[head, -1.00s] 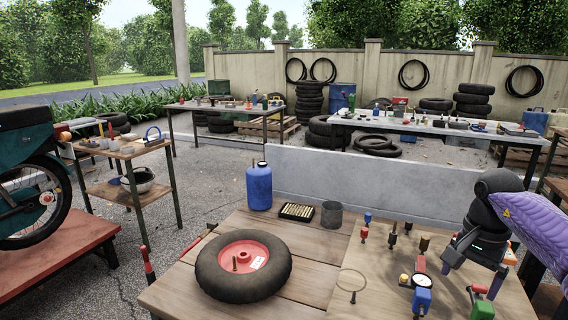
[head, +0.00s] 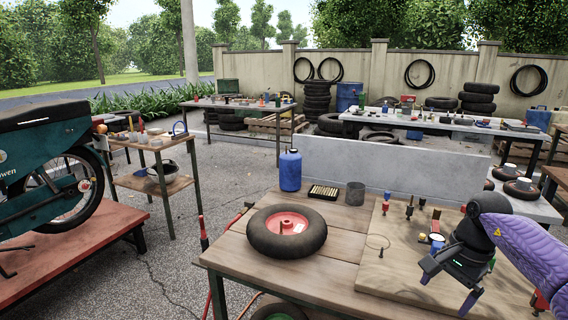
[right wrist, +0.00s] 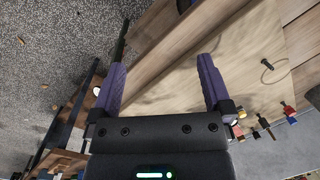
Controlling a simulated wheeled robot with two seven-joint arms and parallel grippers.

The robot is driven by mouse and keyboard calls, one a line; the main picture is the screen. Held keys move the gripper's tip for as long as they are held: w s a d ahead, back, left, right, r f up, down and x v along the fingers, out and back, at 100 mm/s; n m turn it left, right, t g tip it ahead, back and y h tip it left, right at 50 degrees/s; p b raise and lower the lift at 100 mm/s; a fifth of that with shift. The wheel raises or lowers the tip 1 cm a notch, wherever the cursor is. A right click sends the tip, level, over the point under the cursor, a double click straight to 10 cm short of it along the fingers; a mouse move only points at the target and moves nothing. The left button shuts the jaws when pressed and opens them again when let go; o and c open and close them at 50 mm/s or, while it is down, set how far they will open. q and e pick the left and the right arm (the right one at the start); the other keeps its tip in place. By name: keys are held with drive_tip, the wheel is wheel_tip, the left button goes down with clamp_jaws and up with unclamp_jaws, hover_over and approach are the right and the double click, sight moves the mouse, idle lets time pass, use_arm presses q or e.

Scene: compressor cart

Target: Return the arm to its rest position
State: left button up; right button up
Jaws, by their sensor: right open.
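My right gripper (head: 447,289) is open and empty. In the head view it hangs over the right part of the wooden table, with my purple arm coming in from the right. The right wrist view shows its two purple fingers (right wrist: 162,85) spread wide over a pale wooden board (right wrist: 185,90), with nothing between them. In the head view the same board (head: 375,268) carries several small coloured fittings beside the gripper. My left gripper is not in view.
A wheel with a red hub (head: 287,231) lies on the wooden table (head: 250,262). A blue bottle (head: 290,171), a dark tray (head: 325,191) and a grey cup (head: 355,193) stand behind it. A motorcycle (head: 50,150) stands at the left.

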drive_tip(key=w+a+f+m+t+y, duration=0.1)
drive_tip(key=a+f+m+t+y, duration=0.1)
drive_tip(key=a+f+m+y, duration=0.7)
drive_tip(key=s+a+f+m+t+h, duration=0.25)
drive_tip(key=a+f+m+t, duration=0.4)
drive_tip(key=f+m, duration=0.75)
drive_tip(key=s+d+f+m+h, duration=0.25)
drive_tip(key=s+f+m, duration=0.35)
drive_tip(key=s+m, duration=0.3)
drive_tip(key=s+d+f+m+h, duration=0.1)
drive_tip(key=s+f+m+h, duration=0.3)
drive_tip(key=s+f+m, duration=0.45)
drive_tip(key=s+f+m+g+h, duration=0.1)
drive_tip(key=s+m+g, duration=0.4)
drive_tip(key=s, duration=0.9)
drive_tip(key=s+f+m+g+h, duration=0.1)
drive_tip(key=s+f+m+g, duration=0.2)
drive_tip(key=s+m, duration=0.8)
drive_tip(key=s+g, duration=0.1)
drive_tip(key=s, duration=0.2)
drive_tip(key=shift+s+d+f+g+h+p, duration=0.15)
drive_tip(key=shift+s+f+g+h+p, duration=0.1)
drive_tip(key=shift+s+g+h+p, duration=0.1)
